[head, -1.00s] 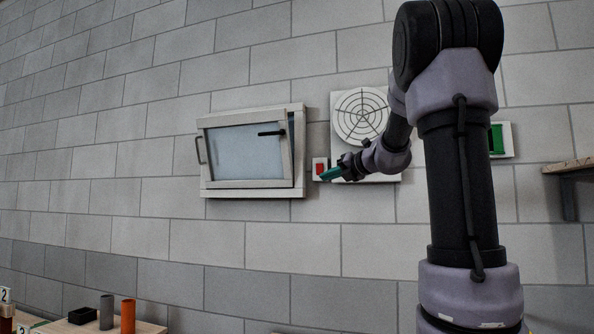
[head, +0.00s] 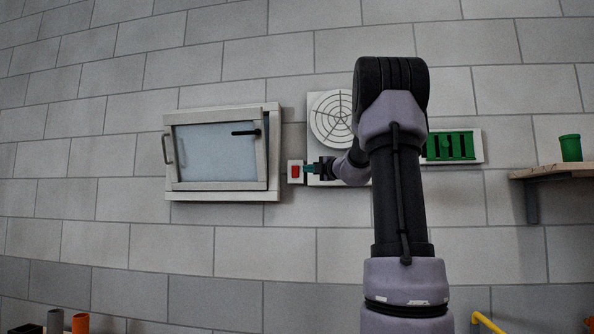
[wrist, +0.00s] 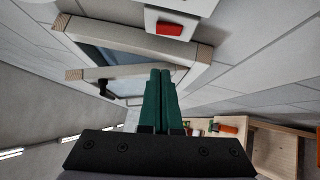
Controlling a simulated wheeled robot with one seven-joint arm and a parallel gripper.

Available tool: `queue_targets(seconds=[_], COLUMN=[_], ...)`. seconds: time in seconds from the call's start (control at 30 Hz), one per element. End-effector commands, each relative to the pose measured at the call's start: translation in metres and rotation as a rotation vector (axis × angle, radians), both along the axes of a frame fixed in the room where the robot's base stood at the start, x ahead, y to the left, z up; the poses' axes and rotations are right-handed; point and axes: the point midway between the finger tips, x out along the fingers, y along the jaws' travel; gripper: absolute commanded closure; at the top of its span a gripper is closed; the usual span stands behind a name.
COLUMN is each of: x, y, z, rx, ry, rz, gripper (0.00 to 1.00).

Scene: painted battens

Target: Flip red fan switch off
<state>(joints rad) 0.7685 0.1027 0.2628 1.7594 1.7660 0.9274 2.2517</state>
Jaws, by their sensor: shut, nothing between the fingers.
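The red fan switch (head: 295,171) sits on a small white plate on the wall, left of the round fan grille (head: 332,117). The switch also shows in the wrist view (wrist: 169,29), at the top, beyond the fingertips. My gripper (head: 306,169) has green fingers, shut together with nothing between them. In the head view its tips are just right of the red rocker; I cannot tell if they touch the plate. In the wrist view the closed fingers (wrist: 160,72) end short of the switch, with a gap in the picture. Which way the rocker is tilted is unclear.
A framed window (head: 215,153) with a black handle is left of the switch. A green slotted vent (head: 450,147) is to the right. A shelf (head: 560,172) holds a green cup (head: 570,148). Orange and grey cylinders stand at the lower left.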

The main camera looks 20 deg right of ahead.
Motion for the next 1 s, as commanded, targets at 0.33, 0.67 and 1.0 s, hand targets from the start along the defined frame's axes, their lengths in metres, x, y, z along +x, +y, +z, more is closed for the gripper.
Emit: queue_targets(seconds=[0.33, 0.67, 1.0], x=[0.073, 0.108, 0.111], y=[0.015, -0.004, -0.006], z=[0.008, 0.015, 0.015], rx=[0.002, 0.000, 0.000], ry=[-0.001, -0.001, 0.000], rz=[0.002, 0.000, 0.000], gripper=[1.00, 1.00, 1.00])
